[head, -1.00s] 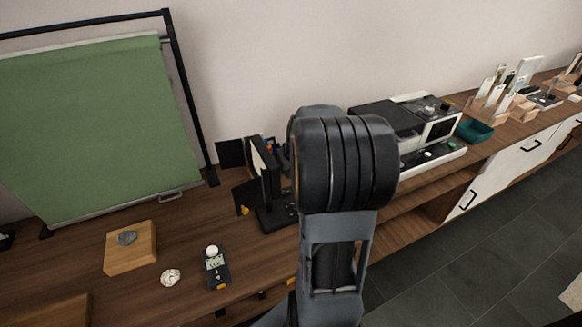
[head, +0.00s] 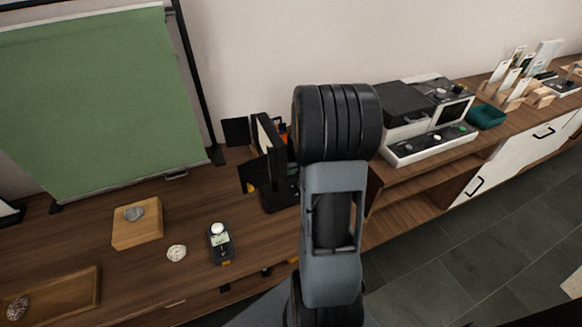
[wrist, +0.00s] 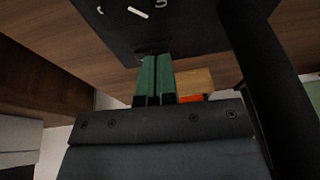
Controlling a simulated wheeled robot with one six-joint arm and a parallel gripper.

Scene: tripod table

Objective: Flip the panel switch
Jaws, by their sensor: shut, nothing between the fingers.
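My gripper shows in the wrist view, its two green fingers (wrist: 155,62) closed together with nothing between them. The fingertips are close to the edge of a dark panel (wrist: 190,30) with small white marks; I cannot tell whether they touch it. No switch can be made out clearly there. In the head view my gripper is hidden behind my own arm. A black stand with upright plates (head: 268,150) is just left of my arm, partly hidden by it. A white and black machine (head: 432,147) with a front row of small controls stands to the right.
A green screen (head: 95,100) on a black frame stands at the back left. A wooden block with a stone (head: 137,228), a pale crumpled lump (head: 176,253) and a small black meter (head: 221,245) lie on the wooden counter. A teal tray (head: 486,117) is beyond the machine.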

